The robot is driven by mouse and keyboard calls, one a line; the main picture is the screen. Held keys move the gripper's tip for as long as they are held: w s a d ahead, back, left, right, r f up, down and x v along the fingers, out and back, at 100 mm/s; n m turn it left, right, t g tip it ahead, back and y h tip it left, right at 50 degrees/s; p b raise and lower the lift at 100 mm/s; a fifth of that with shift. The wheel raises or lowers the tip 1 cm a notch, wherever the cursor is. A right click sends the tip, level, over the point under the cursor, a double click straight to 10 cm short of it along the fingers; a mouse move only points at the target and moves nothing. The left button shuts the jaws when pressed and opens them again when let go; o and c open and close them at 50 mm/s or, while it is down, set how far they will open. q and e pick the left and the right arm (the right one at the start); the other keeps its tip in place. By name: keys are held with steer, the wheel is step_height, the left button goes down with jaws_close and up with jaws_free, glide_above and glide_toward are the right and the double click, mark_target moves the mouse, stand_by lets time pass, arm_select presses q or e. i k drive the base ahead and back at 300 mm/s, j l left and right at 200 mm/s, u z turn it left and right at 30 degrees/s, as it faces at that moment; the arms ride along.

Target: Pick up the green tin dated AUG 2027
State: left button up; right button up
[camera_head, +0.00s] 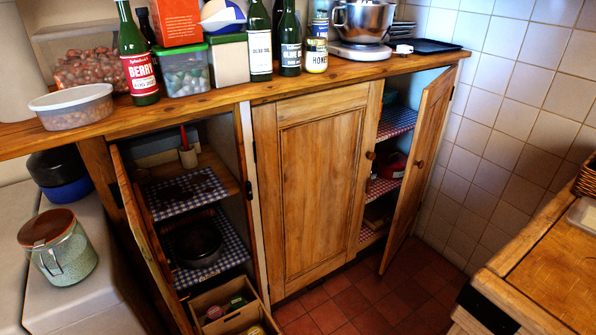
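No tin with a readable AUG 2027 date shows. In the head view a small green item (237,302), perhaps a tin, lies in an open wooden box (206,297) at the bottom of the left cupboard. A pinkish item (215,312) and a yellowish one (256,330) are beside it, the latter cut by the lower edge. Their labels are too small to read. Neither of my grippers is in view.
The left cupboard door (147,240) and right cupboard door (418,165) stand open; the middle door (312,185) is shut. Bottles, tubs and a mixer crowd the wooden counter (215,88). A wooden worktop (548,262) is at right. Red floor tiles (350,300) are clear.

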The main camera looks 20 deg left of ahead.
mark_target(237, 302)
steer(key=u, duration=1.05)
